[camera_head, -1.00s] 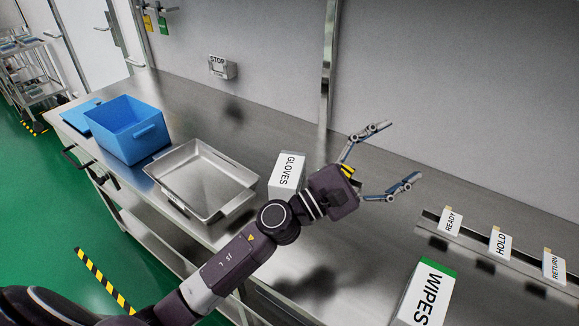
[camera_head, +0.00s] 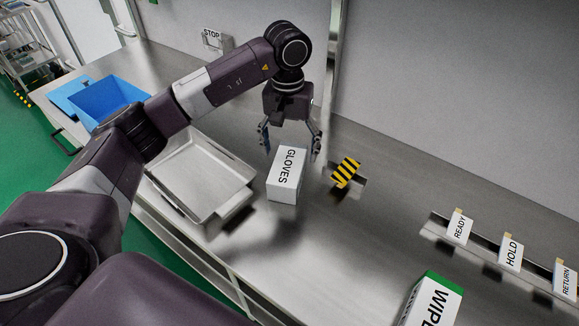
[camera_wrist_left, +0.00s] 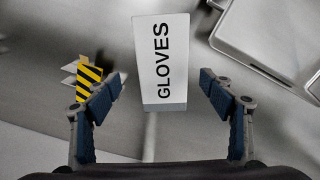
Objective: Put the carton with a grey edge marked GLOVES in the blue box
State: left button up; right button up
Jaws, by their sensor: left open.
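The white GLOVES carton (camera_head: 287,176) stands on the steel bench, right of the metal tray. In the left wrist view the carton (camera_wrist_left: 161,62) shows a grey edge and lies ahead of and between the open fingers. My left gripper (camera_head: 291,143) points down just above and behind the carton, open and empty; its fingers also show in the left wrist view (camera_wrist_left: 160,100). The blue box (camera_head: 103,100) stands at the far left of the bench, partly hidden by my left arm. My right gripper is not in view.
A steel tray (camera_head: 243,175) lies between the box and carton. The WIPES carton (camera_head: 432,302) with a green edge is at front right. READY, HOLD and RETURN signs (camera_head: 511,252) line a rail.

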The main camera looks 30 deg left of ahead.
aim_at(288, 162)
pick_arm(q)
jog(key=shift+a+f, duration=0.2)
jog(key=shift+a, duration=0.15)
jog(key=shift+s+d+f+p, duration=0.15)
jog(key=shift+f+p, duration=0.2)
jog(key=shift+f, duration=0.2)
jog(key=shift+s+f+p, duration=0.1)
jog(key=shift+f+p, duration=0.2)
jog(key=shift+f, duration=0.25)
notch_tip(288, 162, down, 4)
jog(key=shift+w+f+p, duration=0.1)
jog(key=shift+f+p, duration=0.05)
jog(key=shift+p, duration=0.85)
jog(key=shift+f, duration=0.3)
jog(key=shift+c, duration=0.6)
jog(key=c, duration=1.5)
jog(key=shift+w, duration=0.1)
jog(key=shift+r, duration=0.1)
